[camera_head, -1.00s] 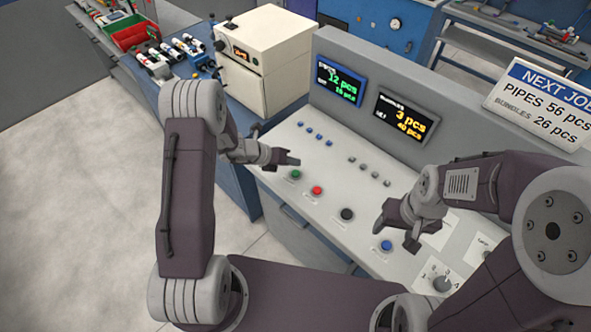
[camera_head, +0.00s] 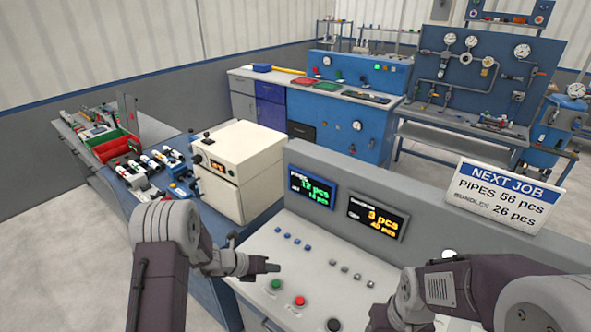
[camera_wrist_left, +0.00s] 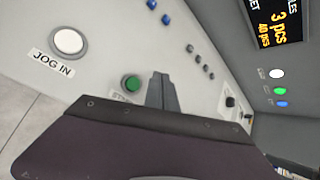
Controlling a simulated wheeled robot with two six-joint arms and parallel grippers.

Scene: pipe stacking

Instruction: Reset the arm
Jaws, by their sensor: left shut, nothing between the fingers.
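My left gripper (camera_head: 268,267) is shut and empty, held over the left part of the control console (camera_head: 262,245). In the head view it appears just above the green button (camera_head: 276,286). In the left wrist view the shut fingertips (camera_wrist_left: 163,88) appear beside the green button (camera_wrist_left: 131,83); I cannot tell whether they touch anything. My right arm (camera_head: 450,290) comes in from the right, over the console's right part. Its gripper is below the frame edge.
A red button (camera_head: 299,301) sits right of the green one. Display screens (camera_head: 313,188) and a NEXT JOB sign (camera_head: 508,195) stand along the console's back. A cream box-shaped machine (camera_head: 238,170) stands behind left. A white JOG IN button (camera_wrist_left: 69,41) shows in the wrist view.

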